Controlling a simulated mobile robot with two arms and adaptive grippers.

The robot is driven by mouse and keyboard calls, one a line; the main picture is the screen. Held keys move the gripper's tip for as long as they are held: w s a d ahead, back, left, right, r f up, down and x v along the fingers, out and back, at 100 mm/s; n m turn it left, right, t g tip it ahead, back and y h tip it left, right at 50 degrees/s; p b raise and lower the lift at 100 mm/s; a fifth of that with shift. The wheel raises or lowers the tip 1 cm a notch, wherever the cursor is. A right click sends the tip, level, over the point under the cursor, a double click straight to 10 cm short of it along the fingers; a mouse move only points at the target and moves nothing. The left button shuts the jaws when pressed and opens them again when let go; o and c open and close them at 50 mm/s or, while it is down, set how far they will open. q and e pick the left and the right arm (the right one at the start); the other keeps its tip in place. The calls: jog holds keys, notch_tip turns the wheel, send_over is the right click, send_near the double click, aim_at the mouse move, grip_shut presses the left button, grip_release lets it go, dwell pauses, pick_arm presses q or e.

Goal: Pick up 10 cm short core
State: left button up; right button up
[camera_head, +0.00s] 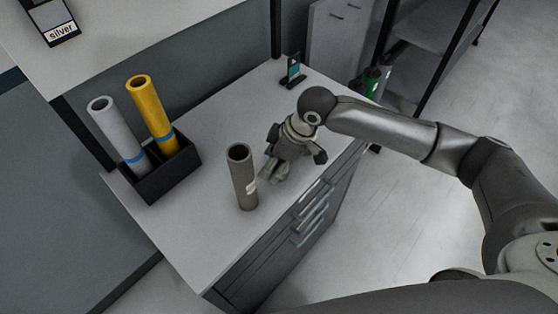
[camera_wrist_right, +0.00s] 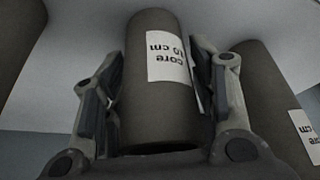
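In the right wrist view, a short dark grey-brown core (camera_wrist_right: 160,105) with a white label reading "core 10 cm" stands between the two fingers of my right gripper (camera_wrist_right: 158,85). The fingers lie close along both its sides; I cannot tell whether they press on it. In the head view my right gripper (camera_head: 273,172) is low over the table, just right of a taller grey-brown core (camera_head: 242,180) that stands upright. The short core cannot be made out there. My left gripper is not in view.
A black holder (camera_head: 166,182) with a silver roll (camera_head: 115,130) and a yellow roll (camera_head: 151,112) stands on the table (camera_head: 205,240) at left. A small dark stand (camera_head: 292,72) is at the back edge. The front of the table is clear.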

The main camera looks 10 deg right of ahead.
jog(key=c, duration=0.6)
jog(key=shift+r, duration=0.1)
